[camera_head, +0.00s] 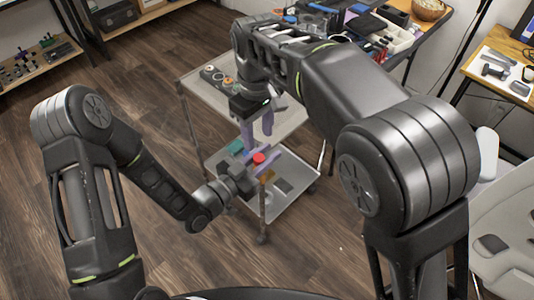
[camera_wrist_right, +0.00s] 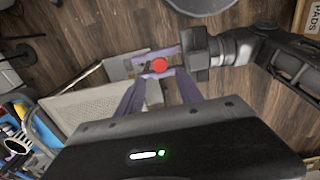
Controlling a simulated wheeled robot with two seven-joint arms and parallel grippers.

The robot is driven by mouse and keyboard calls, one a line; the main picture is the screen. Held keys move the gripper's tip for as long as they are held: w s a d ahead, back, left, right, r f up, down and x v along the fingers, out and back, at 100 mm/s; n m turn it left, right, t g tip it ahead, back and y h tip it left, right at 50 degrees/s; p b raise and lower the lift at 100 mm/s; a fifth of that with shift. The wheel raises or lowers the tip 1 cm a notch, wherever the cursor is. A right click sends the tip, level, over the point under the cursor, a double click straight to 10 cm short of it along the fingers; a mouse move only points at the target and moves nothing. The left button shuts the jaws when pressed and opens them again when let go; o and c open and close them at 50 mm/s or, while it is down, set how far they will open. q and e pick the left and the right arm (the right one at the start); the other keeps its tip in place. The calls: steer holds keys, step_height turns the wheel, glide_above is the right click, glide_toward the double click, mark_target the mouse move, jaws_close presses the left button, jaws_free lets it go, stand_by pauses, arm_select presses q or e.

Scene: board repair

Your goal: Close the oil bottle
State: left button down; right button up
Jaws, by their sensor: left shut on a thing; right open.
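A red round cap (camera_head: 259,158) shows at my left gripper (camera_head: 257,166), which has purple fingers and is shut on what appears to be the oil bottle. Most of the bottle's body is hidden; I cannot tell whether the cap is fully seated. The red cap also shows from above in the right wrist view (camera_wrist_right: 160,65), between the left gripper's fingers. My right gripper (camera_head: 258,135) is open, with its purple fingers pointing down, just above the cap. In its wrist view (camera_wrist_right: 161,76) the fingertips lie on either side of the cap, with nothing visibly held.
A grey two-shelf cart (camera_head: 290,125) stands under the hands. Small round parts (camera_head: 212,74) lie at the upper left. A crowded workbench (camera_head: 385,35) stands behind. Wooden floor is open to the left.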

mark_target(259, 158)
steer(key=shift+f, duration=3.9)
jaws_close()
steer(key=shift+o, duration=0.5)
jaws_free()
steer(key=shift+r, duration=0.1)
steer(key=shift+r, duration=2.2)
